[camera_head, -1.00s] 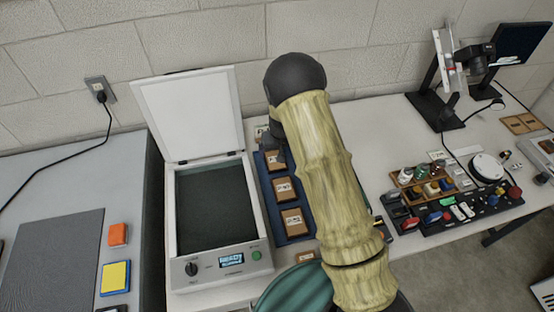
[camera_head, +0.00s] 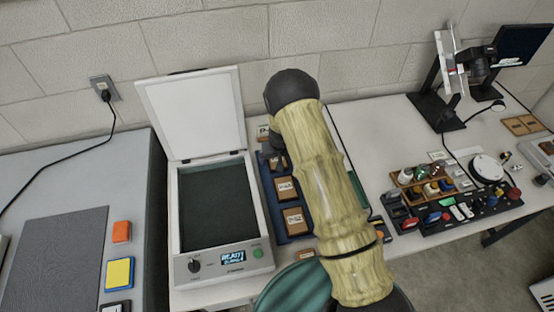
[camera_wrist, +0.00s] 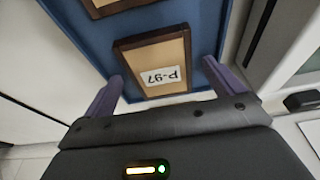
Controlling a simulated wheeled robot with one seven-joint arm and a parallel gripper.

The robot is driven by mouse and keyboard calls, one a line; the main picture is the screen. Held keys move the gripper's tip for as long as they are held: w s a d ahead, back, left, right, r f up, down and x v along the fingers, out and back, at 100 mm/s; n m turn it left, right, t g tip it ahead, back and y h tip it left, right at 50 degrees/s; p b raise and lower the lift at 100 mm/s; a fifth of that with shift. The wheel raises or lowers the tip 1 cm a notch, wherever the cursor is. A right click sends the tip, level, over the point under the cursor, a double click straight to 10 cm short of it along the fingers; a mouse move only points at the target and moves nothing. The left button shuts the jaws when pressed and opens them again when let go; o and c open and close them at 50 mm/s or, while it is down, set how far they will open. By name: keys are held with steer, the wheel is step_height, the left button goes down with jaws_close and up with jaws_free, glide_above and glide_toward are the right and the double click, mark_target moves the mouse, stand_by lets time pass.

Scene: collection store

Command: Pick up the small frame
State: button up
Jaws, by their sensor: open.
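A small brown wooden frame (camera_wrist: 157,65) with a tan face and a label reading P-97 lies in a blue tray (camera_wrist: 205,15) in the wrist view. My gripper (camera_wrist: 162,72) is open, with one purple finger on each side of this frame's near end and nothing held. I cannot tell whether the fingers touch it. In the head view, the far frame (camera_head: 279,164) in the blue tray (camera_head: 266,188) is partly covered by my arm, and the fingers are hidden. Two more labelled frames, the middle one (camera_head: 285,188) and the near one (camera_head: 292,219), lie in line with it.
An open scanner (camera_head: 222,268) with its lid up (camera_head: 194,112) stands just left of the tray. To the right are a wooden rack of small bottles (camera_head: 425,188) and a black stand (camera_head: 437,110). A grey surface (camera_head: 60,190) lies far left.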

mark_target(277, 160)
stand_by(0.3)
steer(key=c, duration=1.1)
steer(key=shift+r, duration=0.1)
step_height(277, 160, up, 10)
steer(key=b, duration=0.1)
